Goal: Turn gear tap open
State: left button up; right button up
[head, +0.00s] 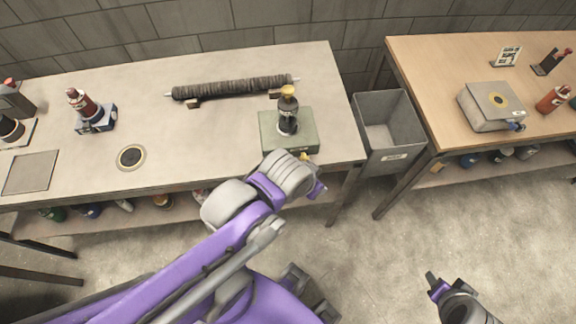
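A green box (275,142) stands near the front right of the left table. A dark bottle-like part with a yellow top (288,108) stands upright on it. A small yellow piece (305,157) shows at the box's front edge, perhaps the tap handle; its turn position is too small to tell. My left gripper (317,188) is just in front of the box, close to the yellow piece. My own wrist covers its fingers, so contact and opening cannot be told. My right gripper (436,287) is low at the bottom right, over the floor, away from the tables.
A dark ribbed roll (232,88) lies at the back of the left table (200,140). A bottle in a blue holder (94,117) stands left. A grey bin (388,128) stands between the tables. The right table (440,75) carries a grey box with a blue tap (515,126).

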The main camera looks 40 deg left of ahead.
aim_at(304, 157)
jog(key=k+j, duration=0.65)
jog(key=j, duration=0.2)
jog(key=k+j+z, duration=0.1)
jog(key=k+j, duration=0.55)
jog(key=j, duration=0.15)
